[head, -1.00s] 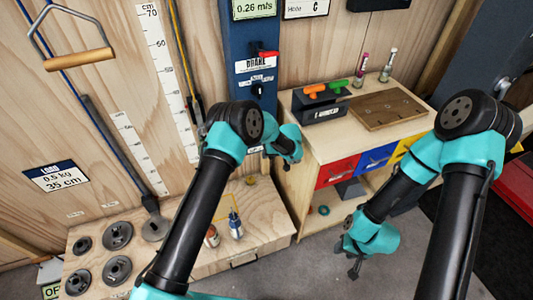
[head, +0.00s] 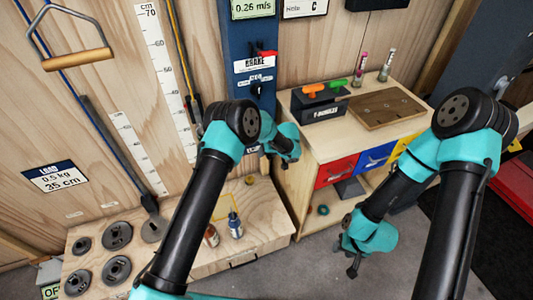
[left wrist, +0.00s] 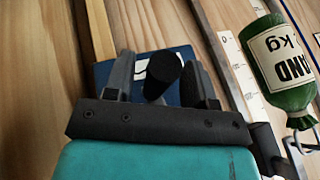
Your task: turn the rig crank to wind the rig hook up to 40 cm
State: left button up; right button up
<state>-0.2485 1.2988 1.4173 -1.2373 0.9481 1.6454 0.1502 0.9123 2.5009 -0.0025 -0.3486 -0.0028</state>
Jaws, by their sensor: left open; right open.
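In the left wrist view a black cylindrical knob (left wrist: 163,72), apparently the rig crank's handle, stands between the fingers of my left gripper (left wrist: 161,78). The fingers are open, with gaps showing beside the knob. A blue plate is behind it. In the head view my left arm hides the crank and its gripper's fingertips, near the foot of the blue post (head: 250,75). A green sand bag (left wrist: 283,70) appears upside down in the left wrist view, with a metal hook or shackle (left wrist: 300,140) at its end. My right gripper (head: 353,268) is open and empty, pointing down above the floor.
A centimetre scale (head: 165,80) runs down the wooden wall, left of the post. Weight discs (head: 117,235) and small bottles (head: 235,226) stand on the low wooden box. A workbench (head: 315,138) with coloured drawers is to the right.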

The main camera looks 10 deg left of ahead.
pick_arm(q)
jog(key=shift+d, duration=0.1)
jog(key=v, duration=1.7)
jog(key=shift+r, duration=0.2)
